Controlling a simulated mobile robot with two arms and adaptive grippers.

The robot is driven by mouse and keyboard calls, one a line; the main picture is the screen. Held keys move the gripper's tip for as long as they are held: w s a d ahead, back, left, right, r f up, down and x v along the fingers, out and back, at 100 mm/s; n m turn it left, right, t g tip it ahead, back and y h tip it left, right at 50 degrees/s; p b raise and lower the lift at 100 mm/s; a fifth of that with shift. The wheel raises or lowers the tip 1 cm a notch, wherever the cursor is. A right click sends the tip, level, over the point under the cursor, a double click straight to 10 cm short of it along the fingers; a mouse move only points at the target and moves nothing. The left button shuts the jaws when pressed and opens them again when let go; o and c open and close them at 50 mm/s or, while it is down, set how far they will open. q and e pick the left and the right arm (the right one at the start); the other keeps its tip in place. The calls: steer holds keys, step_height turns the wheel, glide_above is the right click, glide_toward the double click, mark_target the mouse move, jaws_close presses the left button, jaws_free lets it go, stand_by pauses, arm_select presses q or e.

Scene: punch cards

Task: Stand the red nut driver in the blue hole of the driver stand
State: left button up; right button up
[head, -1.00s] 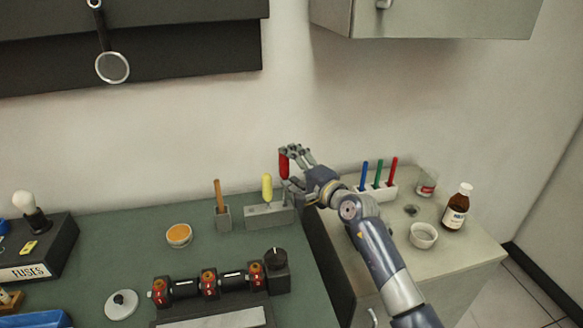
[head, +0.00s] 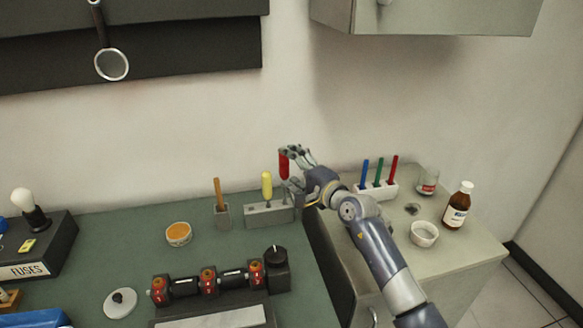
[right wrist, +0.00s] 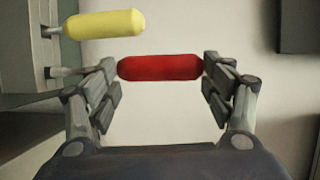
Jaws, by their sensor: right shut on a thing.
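The red nut driver (head: 284,167) is upright at the right end of the grey driver stand (head: 262,216), its red handle higher than the yellow driver (head: 267,184) that stands in the same block. My right gripper (head: 290,168) is shut on the red nut driver. In the right wrist view the red handle (right wrist: 160,67) lies between the fingers, parallel to the yellow handle (right wrist: 104,24). My fingers hide part of its shaft and the stand's right end. The blue hole is not visible, and I cannot tell whether the tip is in a hole. My left gripper is out of view.
A small grey holder with a wooden-handled tool (head: 218,195) stands left of the stand. An orange-filled bowl (head: 178,234) and a battery unit (head: 208,280) are in front. On the right cabinet are a white pen rack (head: 376,189), a white bowl (head: 424,234) and a brown bottle (head: 457,207).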

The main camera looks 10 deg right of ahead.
steer(key=shift+f+b, duration=0.4)
steer(key=shift+f, duration=0.35)
steer(key=shift+f+b, duration=0.75)
steer(key=shift+b, duration=0.1)
steer(key=shift+f, duration=0.25)
steer(key=shift+f+b, duration=0.85)
steer(key=shift+b, duration=0.05)
steer(key=shift+f, duration=0.1)
steer(key=shift+f+b, duration=0.3)
steer(key=shift+b, duration=0.05)
stand_by(0.4)
